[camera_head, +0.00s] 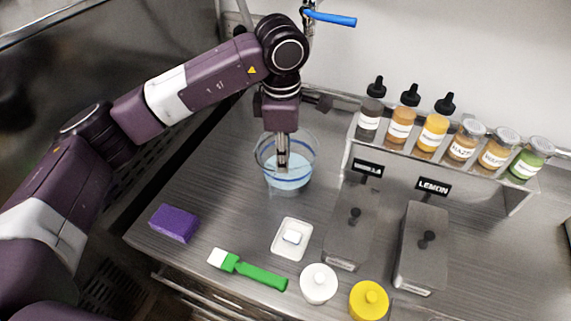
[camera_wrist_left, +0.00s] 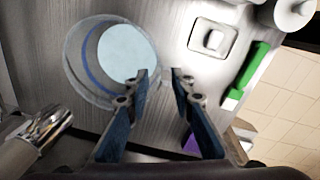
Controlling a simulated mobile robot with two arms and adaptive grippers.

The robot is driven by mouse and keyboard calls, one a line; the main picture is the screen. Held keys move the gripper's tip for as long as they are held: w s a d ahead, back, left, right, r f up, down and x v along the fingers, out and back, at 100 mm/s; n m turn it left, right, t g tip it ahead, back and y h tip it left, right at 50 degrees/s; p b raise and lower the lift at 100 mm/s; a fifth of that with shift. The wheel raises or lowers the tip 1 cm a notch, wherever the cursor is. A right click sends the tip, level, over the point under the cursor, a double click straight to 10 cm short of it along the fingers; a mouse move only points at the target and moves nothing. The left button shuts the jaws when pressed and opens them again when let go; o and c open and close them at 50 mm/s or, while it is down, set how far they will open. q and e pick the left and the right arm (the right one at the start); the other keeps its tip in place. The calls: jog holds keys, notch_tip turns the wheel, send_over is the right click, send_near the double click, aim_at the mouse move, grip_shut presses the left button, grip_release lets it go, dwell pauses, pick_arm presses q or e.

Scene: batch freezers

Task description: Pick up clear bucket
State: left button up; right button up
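The clear bucket (camera_head: 304,166) stands on the steel counter in the head view, with a blue stripe around it and a pale blue content or bottom. It also shows in the left wrist view (camera_wrist_left: 84,62), left of the fingers. My left gripper (camera_head: 282,166) points down at the bucket from above in the head view. In the left wrist view its two fingers (camera_wrist_left: 161,73) are apart, with the bucket's near wall close to the left finger. I cannot tell whether they touch the wall. My right gripper is not in view.
A purple sponge (camera_head: 174,223), a green-handled brush (camera_head: 248,270), a white tray (camera_head: 291,239), and white (camera_head: 319,284) and yellow (camera_head: 369,300) containers lie nearer the front. Lidded steel bins (camera_head: 421,248) and a shelf of bottles (camera_head: 433,133) stand to the right. A blue-handled tap (camera_head: 330,18) is behind.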

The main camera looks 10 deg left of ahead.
aim_at(284, 180)
pick_arm(q)
jog(key=f, duration=0.1)
jog(key=f+p, duration=0.1)
jog(key=shift+w+f+p, duration=0.3)
jog(key=shift+w+f, duration=0.1)
notch_tip(284, 180, down, 3)
jog(key=shift+w+a+f+p, duration=0.1)
jog(key=shift+f+p, duration=0.1)
jog(key=shift+p, duration=0.85)
jog(key=shift+w+f, duration=0.1)
jog(key=shift+f, duration=0.55)
grip_shut()
jog(key=shift+r, duration=0.1)
